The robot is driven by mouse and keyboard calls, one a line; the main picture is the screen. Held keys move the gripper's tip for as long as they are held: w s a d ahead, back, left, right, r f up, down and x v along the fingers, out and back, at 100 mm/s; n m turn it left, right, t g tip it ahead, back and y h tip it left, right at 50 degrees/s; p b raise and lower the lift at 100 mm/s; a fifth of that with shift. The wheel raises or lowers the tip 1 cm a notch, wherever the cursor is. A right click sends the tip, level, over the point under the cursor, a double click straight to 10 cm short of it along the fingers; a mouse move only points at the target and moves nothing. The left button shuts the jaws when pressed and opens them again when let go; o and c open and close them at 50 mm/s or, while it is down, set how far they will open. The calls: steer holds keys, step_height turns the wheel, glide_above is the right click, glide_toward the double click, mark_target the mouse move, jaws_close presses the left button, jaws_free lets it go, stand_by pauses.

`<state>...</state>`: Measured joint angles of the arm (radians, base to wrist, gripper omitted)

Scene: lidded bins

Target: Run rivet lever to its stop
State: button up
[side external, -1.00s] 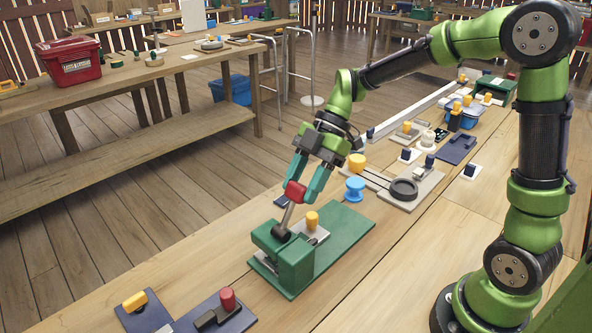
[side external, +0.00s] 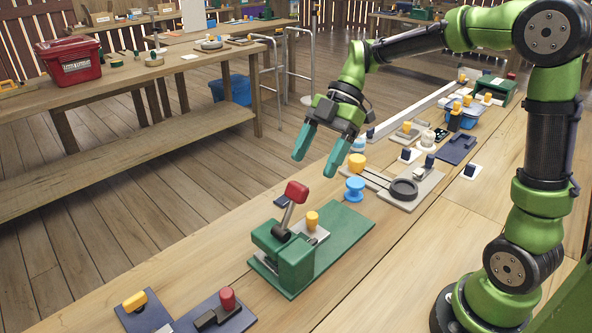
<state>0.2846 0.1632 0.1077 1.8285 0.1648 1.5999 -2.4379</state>
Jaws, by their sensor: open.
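The rivet lever (side external: 288,207) is a grey rod with a red block-shaped knob (side external: 297,192) on its upper end. It rises from a dark pivot on a green block (side external: 287,258) and leans slightly to the right. The block sits on a green base plate (side external: 340,230), beside a light grey plate with a yellow knob (side external: 312,220). My gripper (side external: 317,160) is open and empty, above and a little to the right of the red knob, with a gap between them. Its teal fingers point down.
Navy plates with a red knob (side external: 227,299) and a yellow knob (side external: 134,301) lie at the front left. Bare wood borders the green base.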

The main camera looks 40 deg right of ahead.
steer(key=v, duration=1)
steer(key=shift+d+r, duration=0.15)
steer(key=shift+d, duration=0.05)
steer(key=s+f+m+t+h, duration=0.25)
steer(key=f+m+h, duration=0.2)
steer(key=m, duration=0.95)
steer(key=s+a+f+m+t, duration=0.2)
steer(key=s+a+m+t, duration=0.2)
steer(key=s+m, duration=0.4)
steer(key=shift+s+a+t+h, duration=0.25)
steer(key=shift+s+t+h, duration=0.15)
steer(key=shift+s, duration=0.8)
